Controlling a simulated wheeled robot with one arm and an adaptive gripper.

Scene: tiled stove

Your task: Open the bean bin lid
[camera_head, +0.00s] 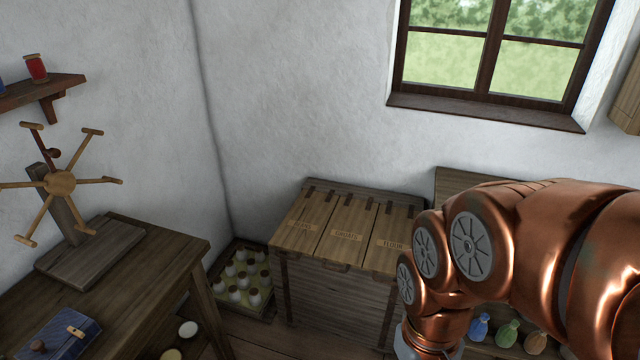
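A dark wooden chest (335,290) stands against the back wall, with three plank lids side by side on its sloping top. All three lids lie shut, with dark hinges at the back edge. The left lid (311,207) has a small label too small to read surely. The middle lid (346,246) seems to read GROATS, and the right lid (394,228) seems to read FLOUR. My copper arm reaches in from the right and overlaps the chest's right side in the picture. My gripper is below the frame, out of sight.
A crate of white-topped jars (242,283) stands left of the chest. A wooden table (130,285) with a spoked winder (62,185) and a blue box (62,338) is at left. A window (495,50) is above.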

